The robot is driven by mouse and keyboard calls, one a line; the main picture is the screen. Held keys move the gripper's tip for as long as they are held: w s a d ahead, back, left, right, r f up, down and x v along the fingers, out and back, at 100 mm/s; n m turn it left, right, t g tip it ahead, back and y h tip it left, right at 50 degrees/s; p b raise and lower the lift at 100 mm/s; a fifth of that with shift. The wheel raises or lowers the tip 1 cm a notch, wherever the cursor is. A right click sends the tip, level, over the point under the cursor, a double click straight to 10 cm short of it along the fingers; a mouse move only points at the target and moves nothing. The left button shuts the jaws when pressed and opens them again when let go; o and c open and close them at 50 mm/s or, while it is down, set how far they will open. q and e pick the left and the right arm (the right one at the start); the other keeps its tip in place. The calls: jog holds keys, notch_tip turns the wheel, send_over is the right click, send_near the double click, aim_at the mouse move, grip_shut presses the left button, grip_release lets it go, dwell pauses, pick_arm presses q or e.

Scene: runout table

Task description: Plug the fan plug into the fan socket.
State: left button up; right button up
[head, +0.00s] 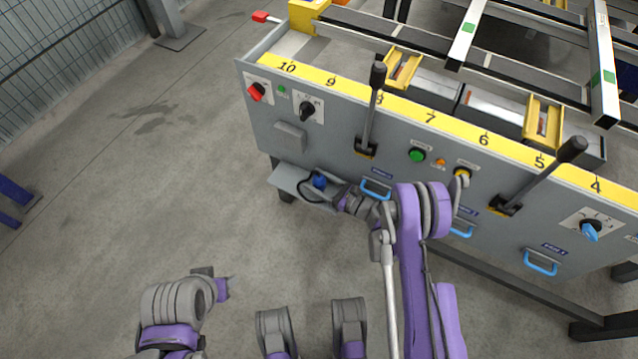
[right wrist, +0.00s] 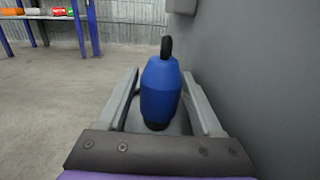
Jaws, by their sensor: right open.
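The blue fan plug (head: 319,181) rests on a small grey shelf low on the left of the machine's front panel, with a black cable looping beside it. My right gripper (head: 339,196) reaches in from the right of the plug. In the right wrist view the plug (right wrist: 160,92) sits between the fingers of my right gripper (right wrist: 160,80), which are open with gaps on both sides. A closed grey box (head: 290,137) on the panel above the shelf may be the fan socket; I cannot tell. My left arm shows at the lower left, but its jaws do not show clearly.
The grey shelf (head: 284,180) sticks out from the panel (head: 330,148). Black levers (head: 371,105), knobs and blue handles (head: 376,190) stick out from the panel. The floor (head: 110,215) to the left is clear.

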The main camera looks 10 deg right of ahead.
jog(key=shift+x, duration=1.2)
grip_shut()
jog(key=shift+r, duration=0.1)
